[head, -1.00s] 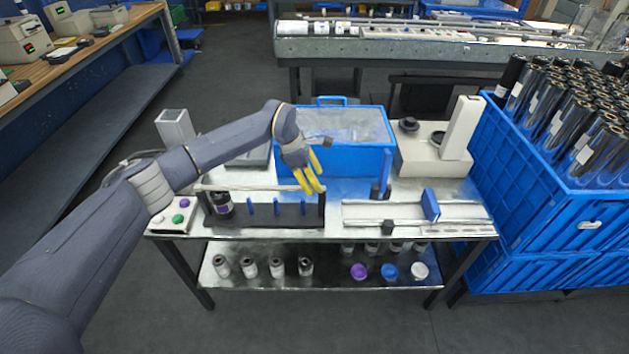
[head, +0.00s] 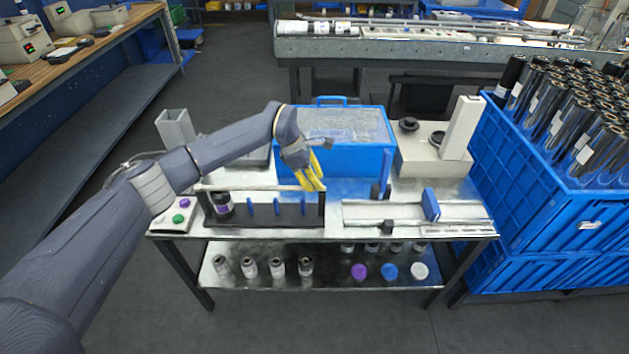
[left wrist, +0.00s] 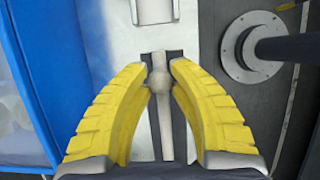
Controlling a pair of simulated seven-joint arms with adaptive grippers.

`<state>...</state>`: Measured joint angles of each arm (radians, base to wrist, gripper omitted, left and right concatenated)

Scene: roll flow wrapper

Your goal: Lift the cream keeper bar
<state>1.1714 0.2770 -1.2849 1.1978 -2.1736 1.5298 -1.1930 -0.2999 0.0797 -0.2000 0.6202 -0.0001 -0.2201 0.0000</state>
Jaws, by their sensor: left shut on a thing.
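The cream keeper bar (head: 250,187) lies level across the top of the dark rack (head: 290,216) in the head view. In the left wrist view the bar (left wrist: 166,130) runs up between my fingers, with a rounded knob at my fingertips. My left gripper (head: 314,188) reaches down to the bar's right end and is shut on it; the yellow fingertips also show in the left wrist view (left wrist: 160,75). I cannot tell any gap between the bar and its supports. My right gripper is not in view.
A black roll (head: 221,205) and several blue pegs stand in the rack under the bar. A blue bin (head: 350,160) is just behind. A pale rail fixture with a blue plate (head: 431,204) is to the right. A button box (head: 172,221) sits left.

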